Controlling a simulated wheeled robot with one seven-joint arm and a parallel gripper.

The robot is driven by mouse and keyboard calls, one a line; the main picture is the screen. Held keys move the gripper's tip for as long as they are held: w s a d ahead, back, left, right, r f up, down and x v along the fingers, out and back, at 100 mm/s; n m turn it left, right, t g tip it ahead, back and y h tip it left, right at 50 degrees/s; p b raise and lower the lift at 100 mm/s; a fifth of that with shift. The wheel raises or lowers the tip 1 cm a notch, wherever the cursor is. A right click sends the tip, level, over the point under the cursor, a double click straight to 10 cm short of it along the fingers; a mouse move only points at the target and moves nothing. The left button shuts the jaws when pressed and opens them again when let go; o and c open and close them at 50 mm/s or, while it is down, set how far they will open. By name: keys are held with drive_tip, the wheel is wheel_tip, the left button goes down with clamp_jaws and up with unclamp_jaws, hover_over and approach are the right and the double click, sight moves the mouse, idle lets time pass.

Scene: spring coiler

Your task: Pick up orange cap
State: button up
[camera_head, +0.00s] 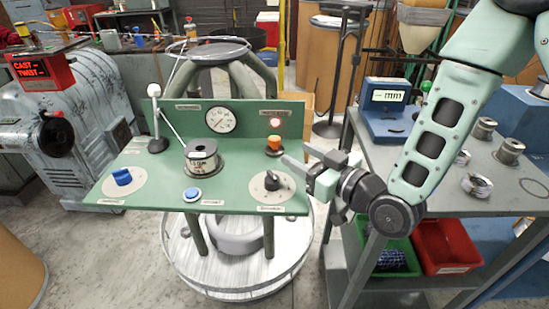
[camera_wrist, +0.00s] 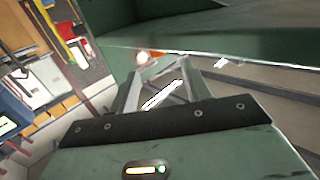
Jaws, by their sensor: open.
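The orange cap (camera_head: 274,142) sits on a dark round base at the right side of the green panel (camera_head: 236,165), below a lit red lamp. My gripper (camera_head: 297,156) reaches in from the right in the head view. Its two fingers are apart and empty, just right of the cap and close to the panel's right edge. I cannot tell for sure whether that spot is the cap.
A black knob (camera_head: 271,181) stands on the panel below my gripper. A metal spool (camera_head: 201,157), a blue button (camera_head: 192,194) and a blue knob (camera_head: 122,177) are farther left. A grey bench (camera_head: 425,168) with a scale (camera_head: 386,108) and coils stands right.

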sight(279, 141)
drive_tip(key=p+x, duration=0.1)
drive_tip(key=x, duration=0.8)
drive_tip(key=shift+w, duration=0.25)
clamp_jaws()
drive_tip(key=shift+w+r, duration=0.1)
drive_tip(key=shift+r, duration=0.05)
